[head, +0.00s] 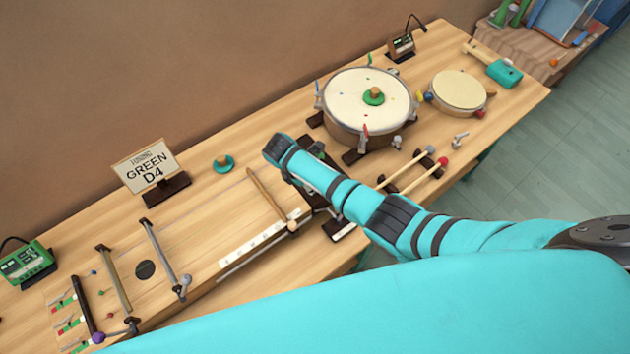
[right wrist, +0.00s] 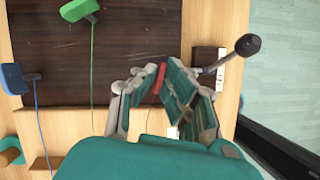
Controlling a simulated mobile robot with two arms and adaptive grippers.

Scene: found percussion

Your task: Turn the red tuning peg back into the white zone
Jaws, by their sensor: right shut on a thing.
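The red tuning peg (right wrist: 161,74) shows in the right wrist view as a short red bar between my right fingertips. A thin red line runs down from it. My right gripper (right wrist: 156,76) is shut on this peg, above the right edge of a dark brown board (right wrist: 120,75). I cannot make out the white zone beside the red peg. In the head view my arm covers this spot. My left gripper is not in view.
A metal rod with a black knob (right wrist: 247,45) sticks out just right of my right gripper. In the head view, a large drum (head: 362,97) and a small drum (head: 459,90) stand at the back, a sign (head: 148,166) and a long string box (head: 215,215) at the left.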

